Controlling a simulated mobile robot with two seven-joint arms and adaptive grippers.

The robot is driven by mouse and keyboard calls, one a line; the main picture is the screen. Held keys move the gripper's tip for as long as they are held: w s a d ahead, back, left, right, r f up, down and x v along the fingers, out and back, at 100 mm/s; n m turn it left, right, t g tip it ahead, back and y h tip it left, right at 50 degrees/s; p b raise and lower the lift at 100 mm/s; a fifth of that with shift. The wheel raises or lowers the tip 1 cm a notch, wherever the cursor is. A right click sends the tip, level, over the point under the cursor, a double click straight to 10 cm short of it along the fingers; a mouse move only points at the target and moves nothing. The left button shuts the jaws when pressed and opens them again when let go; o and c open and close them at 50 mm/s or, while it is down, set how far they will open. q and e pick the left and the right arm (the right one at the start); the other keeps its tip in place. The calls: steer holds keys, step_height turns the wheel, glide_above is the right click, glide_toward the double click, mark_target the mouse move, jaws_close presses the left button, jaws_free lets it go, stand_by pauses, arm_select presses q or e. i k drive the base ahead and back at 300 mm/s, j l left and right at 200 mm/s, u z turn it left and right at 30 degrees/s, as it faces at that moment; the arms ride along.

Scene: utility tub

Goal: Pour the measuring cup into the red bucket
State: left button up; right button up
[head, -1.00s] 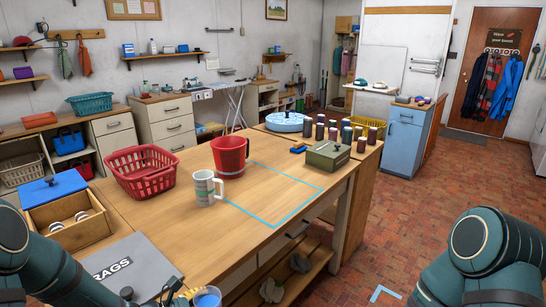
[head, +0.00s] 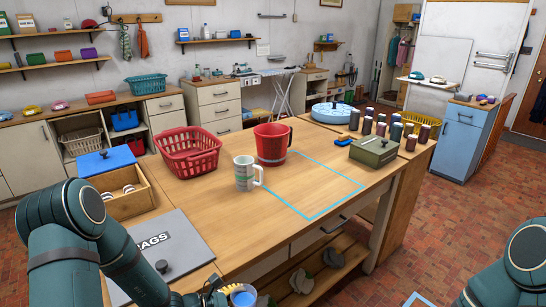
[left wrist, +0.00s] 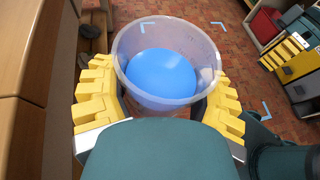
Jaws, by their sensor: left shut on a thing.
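The measuring cup (left wrist: 165,68) is a clear cup with blue liquid in it. My left gripper (left wrist: 160,100) is shut on it, with yellow fingers on both sides. In the head view the cup (head: 243,295) shows at the bottom edge, in front of the table, with my left gripper (head: 215,298) partly cut off. The red bucket (head: 272,143) stands upright on the table, farther back and apart from the cup. My right gripper (left wrist: 290,58) seems to show at the upper right of the left wrist view; its opening is unclear.
A white and green mug (head: 244,175) stands just in front of the bucket. A red basket (head: 187,155) is to its left. A grey RAGS lid (head: 160,250) and a wooden box (head: 128,205) are at the left. The blue-taped area (head: 315,190) is bare.

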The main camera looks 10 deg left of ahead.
mark_target(271, 139)
steer(key=i+l+u, duration=0.1)
steer(key=l, duration=0.25)
steer(key=i+l, duration=0.25)
steer(key=i+l+u, duration=0.15)
steer(key=l, duration=0.3)
steer(key=i+l+u, duration=0.1)
steer(key=l, duration=0.3)
steer(key=i+l, duration=0.2)
steer(key=l, duration=0.15)
steer(key=i+l+u, duration=0.15)
steer(key=l, duration=0.25)
steer(key=i+l, duration=0.1)
steer(key=l, duration=0.3)
steer(key=i+l+u, duration=0.15)
steer(key=l, duration=0.25)
